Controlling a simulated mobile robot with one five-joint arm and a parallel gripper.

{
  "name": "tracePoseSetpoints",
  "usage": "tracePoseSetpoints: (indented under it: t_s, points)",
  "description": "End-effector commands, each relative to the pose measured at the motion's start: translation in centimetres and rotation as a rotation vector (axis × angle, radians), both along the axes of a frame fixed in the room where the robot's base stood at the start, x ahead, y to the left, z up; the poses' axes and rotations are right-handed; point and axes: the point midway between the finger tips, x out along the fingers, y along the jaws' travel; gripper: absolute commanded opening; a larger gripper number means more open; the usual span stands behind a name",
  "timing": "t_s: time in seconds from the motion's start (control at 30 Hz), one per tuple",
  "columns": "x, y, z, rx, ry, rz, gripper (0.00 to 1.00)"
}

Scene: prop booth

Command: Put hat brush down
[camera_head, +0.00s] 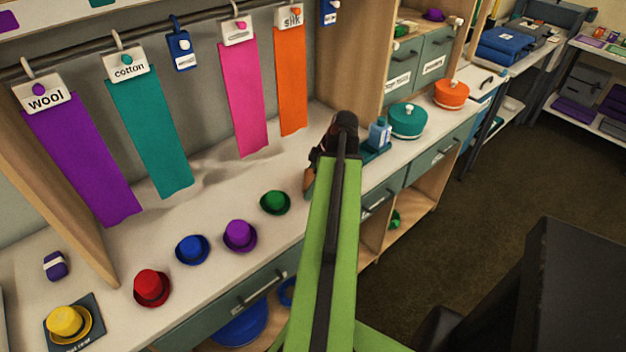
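My gripper (342,128) is at the far end of my green arm, over the counter's front part, between the green hat and the teal round box. Only its dark upper parts show; the fingers are hidden behind my arm. A small brown wooden-looking piece (308,180) shows at the left edge of my arm, just below the gripper. It may be part of the hat brush, but most of it is hidden. I cannot tell whether it is in the fingers or resting on the counter (215,205).
Red (151,287), blue (192,249), purple (240,235) and green (275,202) hats stand along the counter. A yellow hat (68,322) sits on a dark mat. A blue bottle (379,133), teal box (408,121) and orange box (451,93) stand right of my gripper. Fabric strips hang behind.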

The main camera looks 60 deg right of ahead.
Motion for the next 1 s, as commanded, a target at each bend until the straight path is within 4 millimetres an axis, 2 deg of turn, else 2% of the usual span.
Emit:
tracePoseSetpoints:
  t_s: [0.3,0.47,0.57,0.9,1.0]
  points:
    - [0.0,0.0,0.1,0.0,0.0,0.001,1.0]
    - [-0.2,-0.1,1.3,0.0,0.0,0.0,1.0]
    - [-0.6,-0.3,2.9,0.0,0.0,0.001,1.0]
    - [-3.2,-1.7,10.3,0.0,0.0,-0.001,1.0]
    - [-3.8,-1.9,11.4,0.0,0.0,0.0,1.0]
